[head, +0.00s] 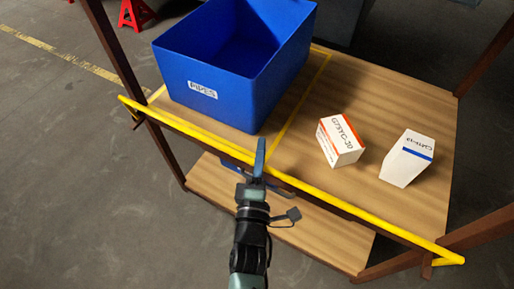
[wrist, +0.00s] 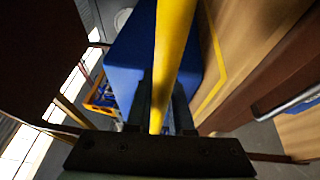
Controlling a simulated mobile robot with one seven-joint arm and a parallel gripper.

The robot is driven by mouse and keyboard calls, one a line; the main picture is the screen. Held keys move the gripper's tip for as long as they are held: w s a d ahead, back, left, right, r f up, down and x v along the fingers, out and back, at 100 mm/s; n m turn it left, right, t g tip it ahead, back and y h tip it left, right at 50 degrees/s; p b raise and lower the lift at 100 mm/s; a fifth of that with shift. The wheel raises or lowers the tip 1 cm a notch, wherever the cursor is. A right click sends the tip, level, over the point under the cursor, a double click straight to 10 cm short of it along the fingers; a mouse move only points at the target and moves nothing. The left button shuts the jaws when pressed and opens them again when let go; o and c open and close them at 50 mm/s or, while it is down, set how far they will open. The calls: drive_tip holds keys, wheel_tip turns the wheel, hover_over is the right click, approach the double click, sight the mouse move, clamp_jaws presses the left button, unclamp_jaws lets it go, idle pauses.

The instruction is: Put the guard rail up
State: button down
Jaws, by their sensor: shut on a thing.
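The yellow guard rail (head: 340,203) runs along the near edge of the wooden shelf, from the left post to the right front corner, at about the height of the shelf top. My gripper (head: 259,160) is at the rail, left of its middle. In the wrist view the rail (wrist: 171,50) passes between the two fingers of my gripper (wrist: 160,115), which is shut on it. The fingertips are partly hidden by the rail in the wrist view.
On the shelf (head: 305,110) stand a blue bin (head: 215,90) labelled PIPES, a white box with an orange edge (head: 341,142) and a white box with a blue stripe (head: 407,158). A lower shelf (head: 310,228) lies below. Dark brown posts (head: 115,50) frame the rack.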

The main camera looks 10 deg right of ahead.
drive_tip(key=shift+w+d+f, duration=0.35)
drive_tip(key=shift+f, duration=0.2)
drive_tip(key=shift+f+g, duration=0.1)
drive_tip(key=shift+g, duration=0.2)
drive_tip(key=c, duration=0.8)
unclamp_jaws()
drive_tip(key=shift+w+d, duration=0.1)
drive_tip(key=shift+r, duration=0.2)
drive_tip(key=shift+s+a, duration=0.25)
drive_tip(key=shift+s, duration=0.05)
drive_tip(key=p+v, duration=0.1)
drive_tip(key=v, duration=1.1)
drive_tip(key=shift+s+f, duration=0.15)
drive_tip(key=shift+f, duration=0.1)
